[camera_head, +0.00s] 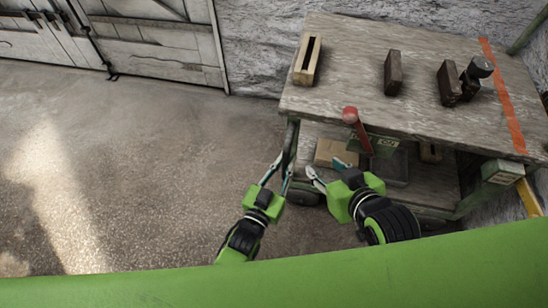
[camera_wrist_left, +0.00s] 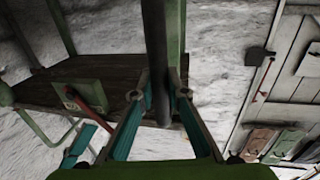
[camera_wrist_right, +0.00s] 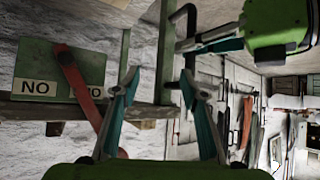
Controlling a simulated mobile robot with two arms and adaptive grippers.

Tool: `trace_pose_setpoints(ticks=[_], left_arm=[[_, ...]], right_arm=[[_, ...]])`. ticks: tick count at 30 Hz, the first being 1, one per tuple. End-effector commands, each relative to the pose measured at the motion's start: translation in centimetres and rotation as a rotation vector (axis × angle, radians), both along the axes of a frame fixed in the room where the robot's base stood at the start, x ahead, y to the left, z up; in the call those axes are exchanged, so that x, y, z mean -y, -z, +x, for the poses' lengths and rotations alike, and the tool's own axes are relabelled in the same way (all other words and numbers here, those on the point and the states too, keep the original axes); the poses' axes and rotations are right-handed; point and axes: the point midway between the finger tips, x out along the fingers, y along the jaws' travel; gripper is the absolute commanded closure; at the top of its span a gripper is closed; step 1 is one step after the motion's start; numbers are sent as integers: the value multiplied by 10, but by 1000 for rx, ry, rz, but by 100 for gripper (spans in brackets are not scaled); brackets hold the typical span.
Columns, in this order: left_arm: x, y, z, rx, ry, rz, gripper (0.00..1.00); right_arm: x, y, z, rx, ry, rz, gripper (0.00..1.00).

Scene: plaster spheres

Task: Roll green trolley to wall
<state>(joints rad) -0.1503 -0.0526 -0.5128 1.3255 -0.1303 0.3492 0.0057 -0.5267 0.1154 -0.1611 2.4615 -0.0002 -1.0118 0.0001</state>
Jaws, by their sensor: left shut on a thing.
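The green trolley has a worn wooden top (camera_head: 400,95), a lower shelf and green frame posts. A dark handle bar (camera_head: 290,148) stands at its left end. My left gripper (camera_head: 277,168) is shut on this handle bar, which also runs between its fingers in the left wrist view (camera_wrist_left: 154,50). My right gripper (camera_head: 328,168) is open and empty, just right of the handle, in front of the lower shelf. In the right wrist view its fingers (camera_wrist_right: 160,82) are spread apart. The rough grey wall (camera_head: 260,40) rises behind the trolley.
Wooden blocks (camera_head: 393,72) and a dark tool (camera_head: 470,78) sit on the trolley top. A red lever (camera_head: 355,125) stands on a green box beside my right gripper. A cardboard box (camera_head: 332,152) lies on the lower shelf. Open floor (camera_head: 140,150) lies left; wooden doors (camera_head: 150,45) stand behind.

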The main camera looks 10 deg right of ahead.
Motion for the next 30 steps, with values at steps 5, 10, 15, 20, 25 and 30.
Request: trace_pose_setpoints(ticks=[5, 10, 15, 20, 25, 30], left_arm=[[4, -1, 0, 3, -6, 1, 100], [7, -1, -2, 3, -4, 1, 100], [8, 0, -2, 1, -1, 0, 100], [8, 0, -2, 1, -1, 0, 69], [7, 0, -2, 1, -2, 1, 69], [5, 1, -6, -1, -2, 2, 69]], right_arm=[[0, 0, -1, -4, 0, -1, 60], [1, 1, -1, -4, 1, -1, 60], [1, 1, -1, -4, 1, -1, 60], [1, 1, -1, -4, 1, -1, 60], [1, 1, -1, -4, 1, -1, 60], [-1, 1, -2, -5, -2, 0, 60]])
